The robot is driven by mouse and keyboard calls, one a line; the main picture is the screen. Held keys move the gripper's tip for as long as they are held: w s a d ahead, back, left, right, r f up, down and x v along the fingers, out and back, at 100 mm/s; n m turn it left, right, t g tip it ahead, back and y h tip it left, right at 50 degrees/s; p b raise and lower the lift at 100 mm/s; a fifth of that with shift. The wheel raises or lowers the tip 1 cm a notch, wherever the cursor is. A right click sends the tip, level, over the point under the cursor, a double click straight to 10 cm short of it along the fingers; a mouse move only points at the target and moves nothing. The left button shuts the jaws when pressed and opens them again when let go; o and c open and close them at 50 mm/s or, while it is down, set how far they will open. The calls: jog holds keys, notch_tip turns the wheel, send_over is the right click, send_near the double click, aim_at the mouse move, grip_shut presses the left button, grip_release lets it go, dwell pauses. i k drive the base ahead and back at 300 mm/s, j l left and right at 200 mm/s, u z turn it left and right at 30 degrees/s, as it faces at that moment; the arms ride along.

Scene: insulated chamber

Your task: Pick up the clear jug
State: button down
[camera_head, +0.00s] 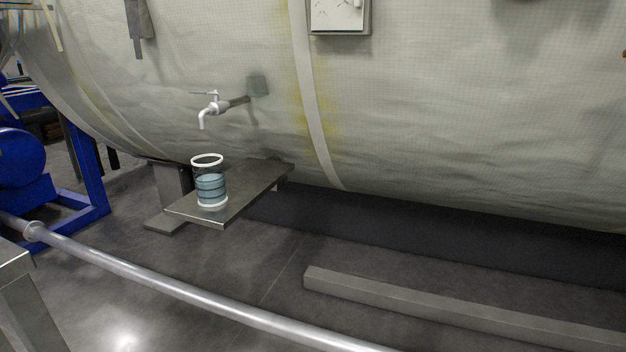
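The clear jug (210,183) stands upright near the front left end of a small metal shelf (248,190). It has a white rim and a white base, and its lower part looks bluish. A tap (211,108) sticks out of the chamber wall above it, apart from the jug's rim. I cannot make out a handle on the jug. My gripper is not in view.
The large cloth-covered chamber (430,110) fills the back. A shiny pipe (190,290) runs low across the foreground. A grey beam (450,305) lies on the floor at right. Blue machinery (25,170) stands at far left, and a metal corner (15,265) at lower left.

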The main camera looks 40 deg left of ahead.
aim_at(209, 170)
jog(key=j+u, duration=0.1)
jog(key=u, duration=2)
